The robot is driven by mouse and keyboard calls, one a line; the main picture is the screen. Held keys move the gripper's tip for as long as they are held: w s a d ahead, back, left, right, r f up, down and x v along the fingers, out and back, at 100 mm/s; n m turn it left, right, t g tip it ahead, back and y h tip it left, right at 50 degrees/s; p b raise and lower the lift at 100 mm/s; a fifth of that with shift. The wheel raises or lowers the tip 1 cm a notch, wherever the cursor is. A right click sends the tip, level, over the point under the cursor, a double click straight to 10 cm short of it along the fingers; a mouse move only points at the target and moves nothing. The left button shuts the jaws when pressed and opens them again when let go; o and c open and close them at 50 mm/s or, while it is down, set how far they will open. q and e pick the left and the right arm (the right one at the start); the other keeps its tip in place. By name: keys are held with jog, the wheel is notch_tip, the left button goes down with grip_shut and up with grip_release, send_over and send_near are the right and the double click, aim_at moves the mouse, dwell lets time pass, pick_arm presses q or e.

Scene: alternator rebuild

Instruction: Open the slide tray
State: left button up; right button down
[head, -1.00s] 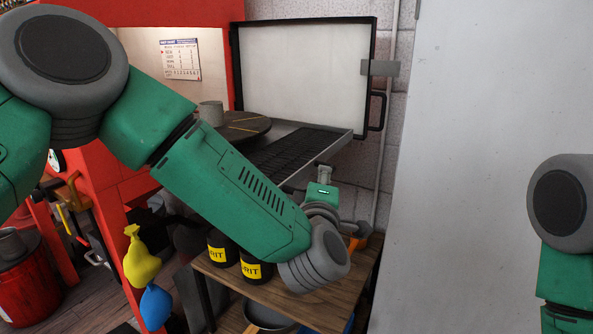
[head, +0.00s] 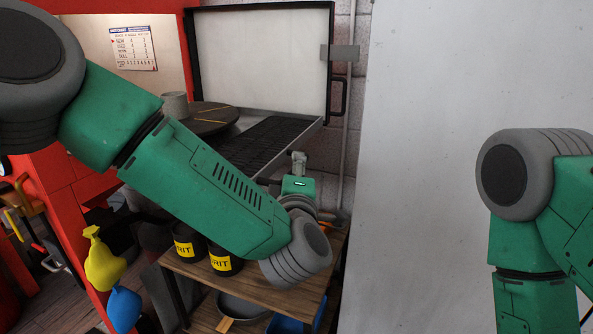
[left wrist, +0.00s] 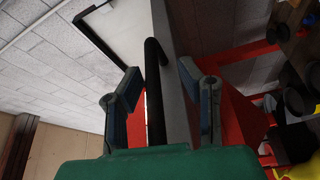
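The slide tray (head: 318,125) is a grey metal tray with a black grate, in the head view. It juts from the red cabinet below the open door. My left gripper (head: 299,162) is just below the tray's right end. In the left wrist view, my left gripper (left wrist: 161,88) is open, with one finger on each side of a black, curved-top bar (left wrist: 153,62) that looks like a handle. The fingers look apart from it. A grey metal face (left wrist: 174,45), probably the tray's, is right beside the bar. My right arm is at the right edge of the head view; its gripper is out of view.
The white door panel (head: 262,60) with its black frame stands open behind the tray. A round turntable (head: 208,122) carries a grey cylinder (head: 174,104). Below, a wooden shelf (head: 293,283) holds black grit cans (head: 222,262). A pale wall fills the right.

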pick_arm(q)
jog(key=shift+s+r, duration=0.1)
jog(key=shift+s, duration=0.25)
jog(key=s+f, duration=0.1)
jog(key=s, duration=1)
jog(key=shift+s, duration=0.15)
